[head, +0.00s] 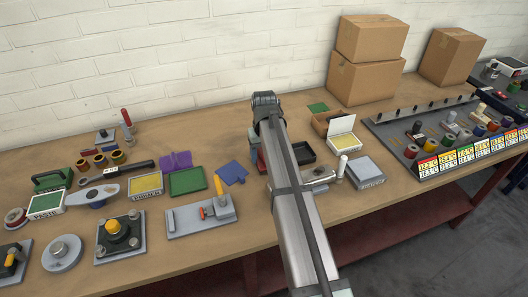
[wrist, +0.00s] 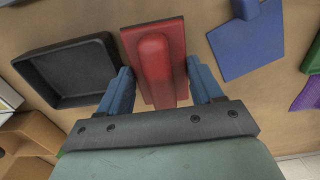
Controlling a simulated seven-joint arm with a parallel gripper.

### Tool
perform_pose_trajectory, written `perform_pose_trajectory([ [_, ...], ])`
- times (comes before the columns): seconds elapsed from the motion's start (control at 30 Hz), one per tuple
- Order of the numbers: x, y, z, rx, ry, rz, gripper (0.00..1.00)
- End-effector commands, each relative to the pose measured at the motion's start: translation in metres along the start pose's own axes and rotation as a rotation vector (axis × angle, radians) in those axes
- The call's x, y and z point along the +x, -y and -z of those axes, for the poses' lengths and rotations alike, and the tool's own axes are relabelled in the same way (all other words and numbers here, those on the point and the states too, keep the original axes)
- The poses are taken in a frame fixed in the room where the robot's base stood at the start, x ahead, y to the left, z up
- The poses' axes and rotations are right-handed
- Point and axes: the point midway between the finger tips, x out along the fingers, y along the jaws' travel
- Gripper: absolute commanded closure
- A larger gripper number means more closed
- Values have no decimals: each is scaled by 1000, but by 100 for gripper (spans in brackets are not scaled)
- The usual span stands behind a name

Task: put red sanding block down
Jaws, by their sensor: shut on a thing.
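The red sanding block (wrist: 156,62) sits between the two blue fingers of my gripper (wrist: 163,84) in the wrist view. It has a flat red base and a raised rounded handle, and the fingers are shut on it. In the head view only a small red part of the block (head: 261,160) shows beside my arm, which hides most of the gripper. I cannot tell whether the block touches the bench top or hangs just above it.
A black tray (head: 303,152) lies close beside the block; it also shows in the wrist view (wrist: 68,69). A blue spreader (head: 234,172) lies on the other side. A green pad (head: 188,181) and a grey toggle-clamp plate (head: 200,215) are further left. Cardboard boxes (head: 362,82) stand behind.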

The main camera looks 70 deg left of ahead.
Motion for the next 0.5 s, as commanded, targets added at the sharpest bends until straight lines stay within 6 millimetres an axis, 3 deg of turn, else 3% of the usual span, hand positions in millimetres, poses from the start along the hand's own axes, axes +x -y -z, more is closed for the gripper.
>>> perform_pose_trajectory([
  [0.5,8,0,0,0,1,0,63],
])
